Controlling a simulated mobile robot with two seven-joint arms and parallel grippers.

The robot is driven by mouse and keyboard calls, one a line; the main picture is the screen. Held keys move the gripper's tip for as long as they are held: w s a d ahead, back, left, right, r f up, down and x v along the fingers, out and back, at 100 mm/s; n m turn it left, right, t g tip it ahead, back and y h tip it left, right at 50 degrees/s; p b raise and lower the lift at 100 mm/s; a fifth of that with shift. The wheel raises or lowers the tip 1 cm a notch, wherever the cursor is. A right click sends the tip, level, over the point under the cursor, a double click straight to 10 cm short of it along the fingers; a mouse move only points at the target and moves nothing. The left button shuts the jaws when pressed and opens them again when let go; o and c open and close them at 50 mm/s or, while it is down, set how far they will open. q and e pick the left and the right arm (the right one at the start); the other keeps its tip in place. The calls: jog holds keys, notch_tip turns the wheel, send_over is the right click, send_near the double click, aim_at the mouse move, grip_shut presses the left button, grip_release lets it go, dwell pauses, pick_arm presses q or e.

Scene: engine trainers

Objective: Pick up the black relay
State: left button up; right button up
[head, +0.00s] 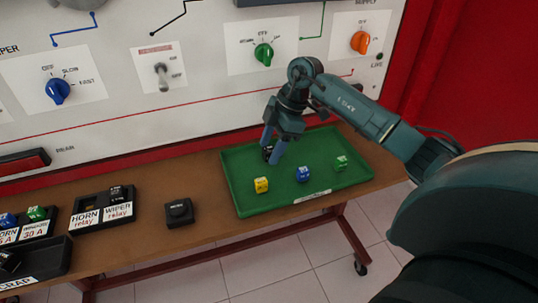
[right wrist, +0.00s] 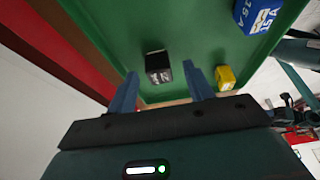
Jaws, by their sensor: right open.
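The black relay (head: 266,154) is a small black block with white print, on the green tray near its left back side. In the right wrist view the black relay (right wrist: 157,66) lies between the lines of my two fingers, nearer the left one. My right gripper (head: 272,143) points down at it in the head view and partly hides it. In the right wrist view my right gripper (right wrist: 160,76) is open and nothing is held. I cannot tell how far the tips are above the tray. My left gripper is not in view.
The green tray (head: 232,189) also holds yellow (head: 261,185), blue (head: 303,174) and green (head: 341,162) blocks. To its left are a black square part (head: 179,211), a relay holder (head: 102,222) and a scrap bin (head: 62,257). The panel (head: 200,110) rises behind the table.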

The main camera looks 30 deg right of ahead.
jog(key=c, duration=1.1)
jog(key=shift+o, duration=0.2)
jog(key=shift+r, duration=0.1)
